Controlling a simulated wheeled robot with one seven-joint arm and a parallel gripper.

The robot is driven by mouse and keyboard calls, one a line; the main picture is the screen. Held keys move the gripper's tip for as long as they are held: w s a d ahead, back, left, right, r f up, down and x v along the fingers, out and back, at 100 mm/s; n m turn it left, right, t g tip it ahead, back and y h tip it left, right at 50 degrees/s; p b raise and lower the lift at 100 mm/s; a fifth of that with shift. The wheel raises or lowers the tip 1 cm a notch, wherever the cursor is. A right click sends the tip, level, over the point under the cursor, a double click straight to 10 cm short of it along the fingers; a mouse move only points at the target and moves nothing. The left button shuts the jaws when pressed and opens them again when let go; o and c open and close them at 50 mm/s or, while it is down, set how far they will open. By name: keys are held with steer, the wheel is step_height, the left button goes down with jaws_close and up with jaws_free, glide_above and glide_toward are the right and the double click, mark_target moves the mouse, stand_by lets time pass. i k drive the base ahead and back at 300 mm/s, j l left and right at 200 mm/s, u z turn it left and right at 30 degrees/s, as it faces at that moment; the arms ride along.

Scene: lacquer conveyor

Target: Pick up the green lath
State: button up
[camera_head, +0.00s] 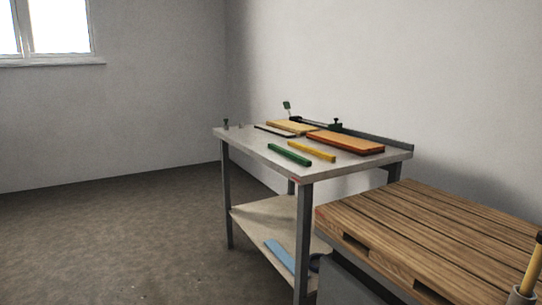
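The green lath (289,154) is a short straight bar lying flat on the grey workbench (335,169), near its front left edge. A yellow lath (312,151) lies beside it to the right, apart from it and roughly parallel. The top of the green lath is uncovered. My gripper is not in view.
An orange-brown board (345,142) and a paler board (291,127) lie behind the laths. Dark green clamps stand at the bench's back. A slatted wooden pallet (430,232) stands close at the front right. Open floor (120,235) lies left of the bench.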

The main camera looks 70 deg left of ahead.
mark_target(307, 163)
steer(key=u, duration=0.45)
steer(key=j+u, duration=0.15)
steer(key=u, duration=0.7)
steer(key=i+u, duration=0.1)
steer(key=u, duration=0.35)
steer(key=j+u, duration=0.1)
steer(key=u, duration=0.3)
steer(key=i+j+u, duration=0.1)
steer(key=i, duration=0.3)
steer(key=i+j+u, duration=0.15)
steer(key=i+j, duration=0.15)
steer(key=i, duration=0.15)
steer(key=i+j+z, duration=0.75)
steer(key=j, duration=0.1)
